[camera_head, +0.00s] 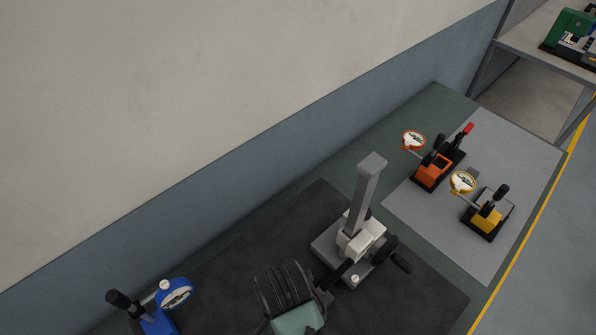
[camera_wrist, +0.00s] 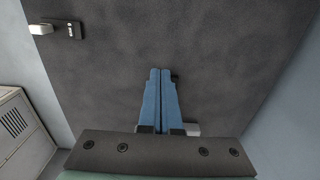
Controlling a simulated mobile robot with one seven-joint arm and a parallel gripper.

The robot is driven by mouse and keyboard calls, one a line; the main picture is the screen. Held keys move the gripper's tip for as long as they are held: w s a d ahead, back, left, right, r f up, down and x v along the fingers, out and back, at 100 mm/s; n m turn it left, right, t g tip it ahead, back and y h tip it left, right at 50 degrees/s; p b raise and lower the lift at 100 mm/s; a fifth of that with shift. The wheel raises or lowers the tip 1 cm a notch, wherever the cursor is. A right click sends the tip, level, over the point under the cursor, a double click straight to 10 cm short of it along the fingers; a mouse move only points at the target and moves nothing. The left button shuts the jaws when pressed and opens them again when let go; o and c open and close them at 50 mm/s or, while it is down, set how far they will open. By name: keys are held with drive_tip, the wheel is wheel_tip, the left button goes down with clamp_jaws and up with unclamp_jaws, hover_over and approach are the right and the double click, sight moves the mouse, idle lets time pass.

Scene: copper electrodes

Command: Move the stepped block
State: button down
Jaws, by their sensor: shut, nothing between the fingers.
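My gripper (camera_wrist: 160,75) shows in the wrist view with its two blue fingers shut together and nothing between them. It points over the dark mat (camera_wrist: 225,60). I cannot make out a stepped block for certain. A small pale block joined to or touching a dark grey piece (camera_wrist: 68,31) lies at the upper left of the wrist view, apart from the fingers. A small pale piece (camera_wrist: 192,130) and a dark bit show beside and behind the fingers, mostly hidden. In the head view the fingertips cannot be made out.
A grey stand with an upright column (camera_head: 367,190) and a white body is on the dark mat (camera_head: 440,285). A blue device (camera_head: 175,294) stands at the lower left. Orange (camera_head: 433,172) and yellow (camera_head: 486,220) devices stand on a light grey mat (camera_head: 410,205). A wall runs behind.

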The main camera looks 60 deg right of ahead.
wheel_tip(320, 180, down, 7)
drive_tip(key=shift+p, duration=0.4)
drive_tip(key=d, duration=0.1)
drive_tip(key=d+p, duration=0.1)
drive_tip(key=d, duration=0.1)
drive_tip(key=shift+s, duration=0.35)
drive_tip(key=shift+d, duration=0.45)
drive_tip(key=shift+s+d, duration=0.25)
drive_tip(key=shift+d, duration=0.75)
drive_tip(key=shift+s+d, duration=0.25)
drive_tip(key=shift+d, duration=0.7)
drive_tip(key=shift+a+p, duration=0.15)
drive_tip(key=shift+p, duration=0.2)
